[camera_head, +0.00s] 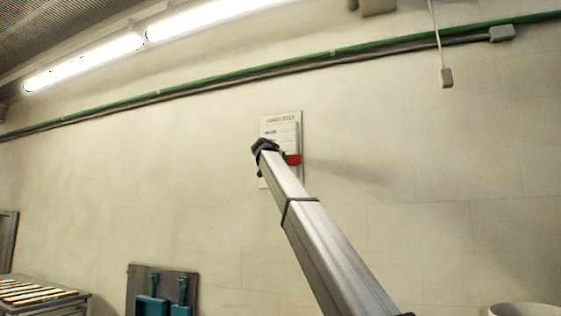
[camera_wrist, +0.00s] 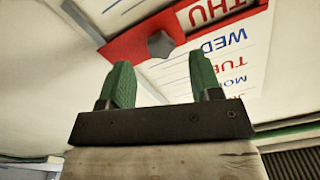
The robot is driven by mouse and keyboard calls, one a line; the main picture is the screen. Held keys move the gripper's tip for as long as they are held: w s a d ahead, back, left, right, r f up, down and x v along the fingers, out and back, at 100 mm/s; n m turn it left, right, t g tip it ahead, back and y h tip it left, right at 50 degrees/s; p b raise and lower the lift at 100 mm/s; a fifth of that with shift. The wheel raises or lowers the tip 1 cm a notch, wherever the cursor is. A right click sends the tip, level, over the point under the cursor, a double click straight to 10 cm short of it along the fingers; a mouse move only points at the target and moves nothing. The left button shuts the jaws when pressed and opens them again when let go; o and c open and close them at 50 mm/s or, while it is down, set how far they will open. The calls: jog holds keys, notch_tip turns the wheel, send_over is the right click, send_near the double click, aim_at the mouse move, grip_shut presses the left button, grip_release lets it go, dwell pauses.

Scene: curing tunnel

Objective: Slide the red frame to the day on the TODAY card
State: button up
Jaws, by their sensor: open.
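A pale calendar board (camera_head: 270,124) hangs on the wall; its small print is unreadable in the head view. A red frame (camera_head: 293,159) shows at its right, partly behind my gripper (camera_head: 265,147). In the wrist view the red frame (camera_wrist: 124,45) sits around the red word THU (camera_wrist: 215,8) on a white day strip (camera_wrist: 255,60). WED, TUE and part of another line show beside it. A grey knob (camera_wrist: 160,44) stands on the frame. My gripper (camera_wrist: 160,62) is open, its two green fingers apart, with the knob just beyond and between their tips. I cannot make out a TODAY card.
The wall around the board is bare. A green pipe (camera_head: 200,84) runs above it, and a pull cord handle (camera_head: 446,78) hangs at upper right. A rack (camera_head: 75,300) stands low at left, near a dark panel with teal parts (camera_head: 150,305).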

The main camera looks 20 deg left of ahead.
jog(key=shift+w+d, duration=0.1)
jog(key=shift+w, duration=1.75)
grip_shut()
jog(key=shift+f, duration=2.9)
jog(key=shift+c, duration=0.3)
grip_release()
jog(key=shift+f, duration=0.1)
jog(key=shift+o, duration=0.3)
jog(key=shift+s, duration=0.1)
